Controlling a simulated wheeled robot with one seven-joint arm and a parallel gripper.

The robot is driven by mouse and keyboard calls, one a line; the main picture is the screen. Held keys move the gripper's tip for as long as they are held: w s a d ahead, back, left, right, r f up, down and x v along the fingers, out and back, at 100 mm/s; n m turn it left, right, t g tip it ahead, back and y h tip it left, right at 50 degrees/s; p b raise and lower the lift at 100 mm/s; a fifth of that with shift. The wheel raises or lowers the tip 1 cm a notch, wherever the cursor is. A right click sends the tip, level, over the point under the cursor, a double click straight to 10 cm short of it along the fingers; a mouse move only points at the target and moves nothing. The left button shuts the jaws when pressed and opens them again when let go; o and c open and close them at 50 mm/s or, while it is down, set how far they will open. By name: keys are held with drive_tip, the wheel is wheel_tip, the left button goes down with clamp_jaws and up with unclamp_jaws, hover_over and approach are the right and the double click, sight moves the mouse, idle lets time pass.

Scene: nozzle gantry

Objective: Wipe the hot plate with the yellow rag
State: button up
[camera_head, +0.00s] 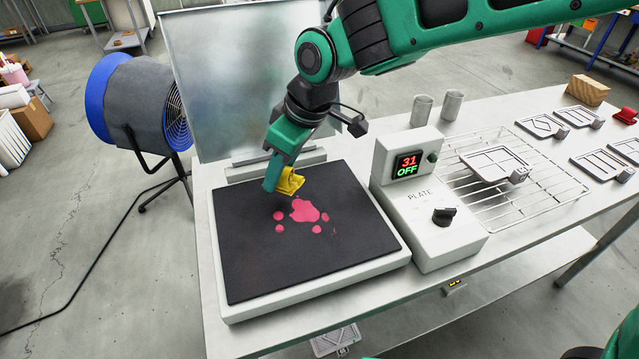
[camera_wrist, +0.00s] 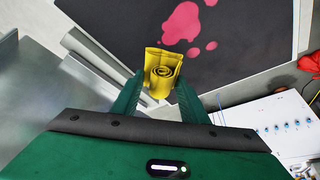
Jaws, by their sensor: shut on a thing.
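The hot plate (camera_head: 300,258) is a black square surface on a pale base at the front left of the table. A pink stain (camera_head: 304,211) lies near its middle, with several small pink spots around it; the stain also shows in the wrist view (camera_wrist: 182,22). My gripper (camera_head: 280,182) points down above the back part of the plate and is shut on the yellow rag (camera_head: 292,181). In the wrist view the rag (camera_wrist: 162,72) is rolled or folded between my fingers. The rag is close behind the stain; I cannot tell if it touches the plate.
A control box (camera_head: 422,208) right of the plate reads 31 and OFF. A metal sheet (camera_head: 235,80) stands upright behind the plate. A wire rack (camera_head: 510,180), two grey cups (camera_head: 452,104) and several framed plates stand to the right. A blue fan (camera_head: 140,100) stands left, off the table.

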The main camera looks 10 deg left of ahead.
drive_tip(key=shift+s+a+r, duration=0.1)
drive_tip(key=shift+a+r, duration=0.05)
drive_tip(key=shift+r, duration=2.05)
